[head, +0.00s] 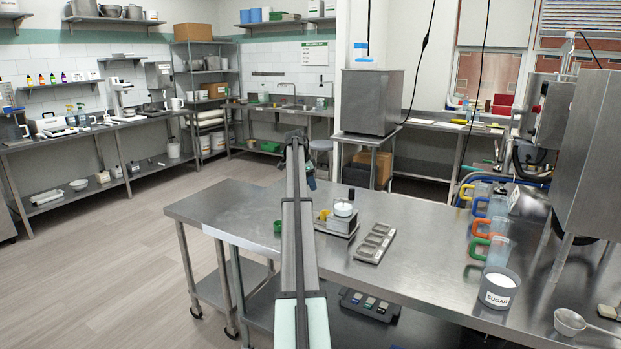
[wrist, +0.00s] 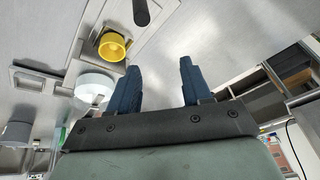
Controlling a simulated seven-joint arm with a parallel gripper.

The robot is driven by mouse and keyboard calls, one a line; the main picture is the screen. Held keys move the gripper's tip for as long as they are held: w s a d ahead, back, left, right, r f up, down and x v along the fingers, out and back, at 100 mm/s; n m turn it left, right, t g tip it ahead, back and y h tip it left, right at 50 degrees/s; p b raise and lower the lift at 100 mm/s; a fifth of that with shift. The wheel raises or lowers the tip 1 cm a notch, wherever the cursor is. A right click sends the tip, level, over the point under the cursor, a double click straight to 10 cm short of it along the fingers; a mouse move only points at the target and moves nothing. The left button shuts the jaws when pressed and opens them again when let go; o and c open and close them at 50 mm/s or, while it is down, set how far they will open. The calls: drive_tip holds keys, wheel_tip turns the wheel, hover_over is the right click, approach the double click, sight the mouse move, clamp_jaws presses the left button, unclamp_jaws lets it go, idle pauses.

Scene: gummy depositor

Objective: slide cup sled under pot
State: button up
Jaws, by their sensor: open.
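The depositor stands on the steel table with a white-topped pot (head: 343,208); in the wrist view this round white pot (wrist: 95,86) is left of my fingers. A yellow cup (head: 325,214) sits low beside the pot's left side in the head view. In the wrist view the yellow cup (wrist: 112,45) is beside the pot on a metal piece, apart from my fingers. I cannot make out the sled's outline clearly. My gripper (wrist: 160,68) is open, with nothing between its two dark blue fingers. In the head view my arm partly hides my gripper (head: 308,173).
A grey mold tray (head: 374,243) lies right of the depositor. A green cup (head: 278,227) is left, partly behind my arm. A sugar tub (head: 499,288) and several colored-handled jugs (head: 489,225) stand at the right. Bare steel table (head: 425,210) lies between.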

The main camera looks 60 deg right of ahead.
drive_tip(key=w+a+f+n, duration=0.1)
drive_tip(key=w+a+f, duration=0.1)
drive_tip(key=w+a, duration=0.3)
drive_tip(key=w+a+f, duration=0.3)
drive_tip(key=w+a, duration=0.2)
drive_tip(key=w+a+f+n, duration=0.1)
drive_tip(key=w+a+f, duration=0.1)
drive_tip(key=w+a, duration=0.4)
drive_tip(key=shift+f+n+h, duration=0.3)
drive_tip(key=shift+f, duration=0.1)
drive_tip(key=shift+w+a+f, duration=0.15)
drive_tip(key=shift+w+a, duration=0.55)
drive_tip(key=shift+w, duration=0.1)
drive_tip(key=s+d+r+m, duration=0.3)
drive_tip(key=s+d+r, duration=0.7)
drive_tip(key=s+d, duration=0.35)
drive_tip(key=shift+m+g+y, duration=0.4)
drive_tip(key=shift+g+y, duration=0.2)
drive_tip(key=shift+g, duration=0.1)
drive_tip(key=x, duration=0.9)
drive_tip(key=a+x, duration=0.1)
drive_tip(key=x, duration=0.3)
drive_tip(key=shift+s+d+f, duration=0.15)
drive_tip(key=shift+s+f, duration=0.2)
drive_tip(key=shift+f, duration=0.05)
drive_tip(key=shift+c, duration=0.2)
